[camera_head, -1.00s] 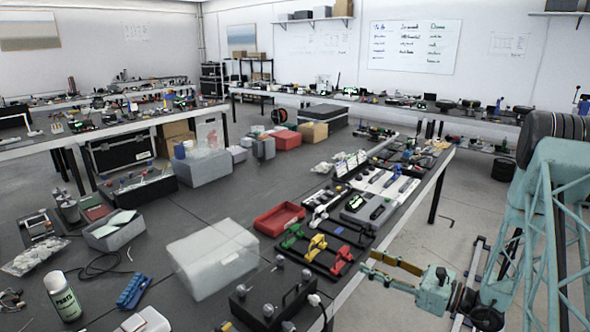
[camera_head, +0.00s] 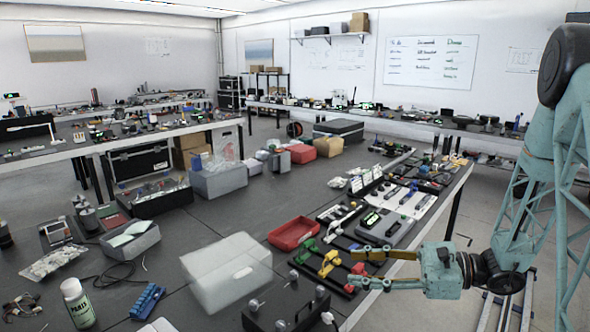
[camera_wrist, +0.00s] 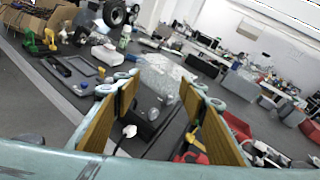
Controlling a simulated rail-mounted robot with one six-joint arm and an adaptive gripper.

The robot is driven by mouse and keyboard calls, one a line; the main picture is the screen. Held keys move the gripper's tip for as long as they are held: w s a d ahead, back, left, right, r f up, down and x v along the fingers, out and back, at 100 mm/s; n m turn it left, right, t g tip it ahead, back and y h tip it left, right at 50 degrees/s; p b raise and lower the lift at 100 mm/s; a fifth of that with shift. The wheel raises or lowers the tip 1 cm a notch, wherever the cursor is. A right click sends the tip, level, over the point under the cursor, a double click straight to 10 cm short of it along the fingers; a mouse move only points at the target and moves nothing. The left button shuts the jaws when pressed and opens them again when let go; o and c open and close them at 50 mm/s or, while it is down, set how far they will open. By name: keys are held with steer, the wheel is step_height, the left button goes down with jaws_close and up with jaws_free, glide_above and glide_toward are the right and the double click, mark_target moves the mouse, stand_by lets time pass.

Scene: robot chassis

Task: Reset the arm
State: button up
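My gripper (camera_head: 362,268) is at the right of the head view, beside the near right edge of the dark table (camera_head: 150,262). Its fingers point left and stand apart, with nothing between them. In the wrist view my gripper (camera_wrist: 158,115) shows two yellow-padded fingers spread wide with an empty gap. My teal lattice arm rises on the right of the head view.
Green, yellow and red clamps (camera_head: 328,262) lie near the gripper, with a red tray (camera_head: 293,233) and a translucent box (camera_head: 228,272) left of them. A dark block with knobs (camera_head: 285,303) sits at the near edge. Floor right of the table looks mostly open.

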steer(key=s+a+r+n+g+h, duration=0.2)
steer(key=s+a+r+n, duration=0.15)
steer(key=s, duration=0.45)
steer(key=s+a+r+n+g+h, duration=0.2)
steer(key=s+r+n+h, duration=0.15)
steer(key=s, duration=0.45)
steer(key=s+a+r+n+g+h, duration=0.1)
steer(key=s+a+r+n+g, duration=0.1)
steer(key=s+r+n, duration=0.45)
steer(key=s+d+r+n+t+h, duration=0.2)
steer(key=s+d+r+h, duration=0.1)
steer(key=s, duration=0.5)
steer(key=s+d+r+n+t+h, duration=0.2)
steer(key=s+d+n+t+h, duration=0.1)
steer(key=s+d+h, duration=0.3)
steer(key=shift+s+d+r, duration=0.4)
steer(key=shift+s+d, duration=0.7)
steer(key=shift+d, duration=0.05)
